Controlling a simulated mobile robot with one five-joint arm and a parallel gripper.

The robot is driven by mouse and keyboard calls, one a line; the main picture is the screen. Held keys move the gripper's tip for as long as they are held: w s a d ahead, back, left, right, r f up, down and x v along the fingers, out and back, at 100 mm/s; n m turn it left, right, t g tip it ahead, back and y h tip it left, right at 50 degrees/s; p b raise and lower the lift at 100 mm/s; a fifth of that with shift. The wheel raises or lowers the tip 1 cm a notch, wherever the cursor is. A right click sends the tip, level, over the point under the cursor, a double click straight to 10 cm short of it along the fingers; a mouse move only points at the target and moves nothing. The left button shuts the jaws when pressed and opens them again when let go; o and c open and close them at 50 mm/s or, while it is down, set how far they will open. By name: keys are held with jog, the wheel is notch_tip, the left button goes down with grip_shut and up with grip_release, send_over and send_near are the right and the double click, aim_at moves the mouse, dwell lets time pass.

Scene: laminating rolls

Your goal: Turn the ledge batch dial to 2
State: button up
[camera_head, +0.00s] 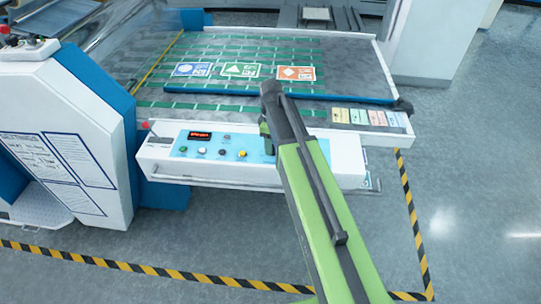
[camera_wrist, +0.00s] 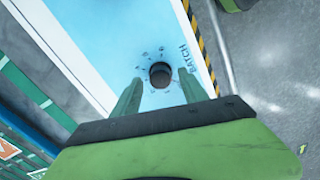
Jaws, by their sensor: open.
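The batch dial (camera_wrist: 160,75) is a small dark round knob on a light blue panel (camera_wrist: 110,42), with small marks around it and the word BATCH beside it. Its setting cannot be read. My gripper (camera_wrist: 158,77) is open, with one green finger on each side of the dial. Whether the fingers touch it or how deep they reach is unclear. In the head view my gripper (camera_head: 266,133) is over the right part of the ledge's control panel (camera_head: 215,153); the dial is hidden there by my arm.
The white ledge (camera_head: 335,160) also carries a red display (camera_head: 200,135) and several buttons, with a rail along its front. Behind it lies a green-striped bed with a blue bar (camera_head: 220,92) and three coloured cards. Yellow-black tape (camera_head: 150,270) marks the floor.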

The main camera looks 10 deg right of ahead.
jog(key=shift+f, duration=0.7)
jog(key=shift+r, duration=0.1)
grip_shut()
